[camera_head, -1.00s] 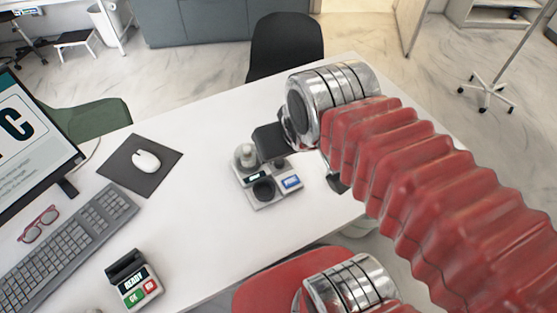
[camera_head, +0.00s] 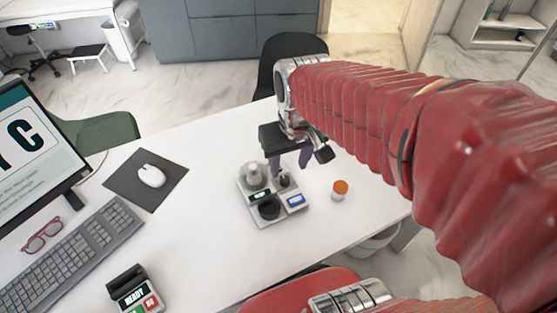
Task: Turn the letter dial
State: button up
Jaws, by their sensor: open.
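A small white device (camera_head: 252,213) stands on the desk. It carries a grey knob (camera_head: 253,176) at the back left, a small dark knob (camera_head: 284,181) at the back right, a black round dial (camera_head: 268,208) in front, a dark display and a blue display (camera_head: 295,200). I cannot read letters on any of them, so which one is the letter dial is unclear. My gripper (camera_head: 289,169) points down over the back of the device, its open fingers on either side of the small dark knob as seen here. Contact cannot be told.
An orange-capped bottle (camera_head: 339,190) stands right of the device. A monitor (camera_head: 30,150) showing a large C, a keyboard (camera_head: 75,245), red glasses (camera_head: 43,234), a mouse (camera_head: 151,176) on a dark pad and a READY box (camera_head: 135,292) are at left. The desk between is clear.

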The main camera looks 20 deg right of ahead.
jog(key=n+g, duration=0.2)
send_over(284, 179)
jog(key=s, duration=0.3)
notch_tip(284, 179, down, 5)
jog(key=w+n, duration=0.2)
jog(key=w, duration=0.1)
jog(key=shift+d+n, duration=0.1)
jog(key=shift+n, duration=0.3)
notch_tip(284, 179, down, 14)
jog(key=shift+r, duration=0.1)
jog(key=shift+c, duration=0.4)
jog(key=c, duration=1)
jog(key=shift+o, duration=0.2)
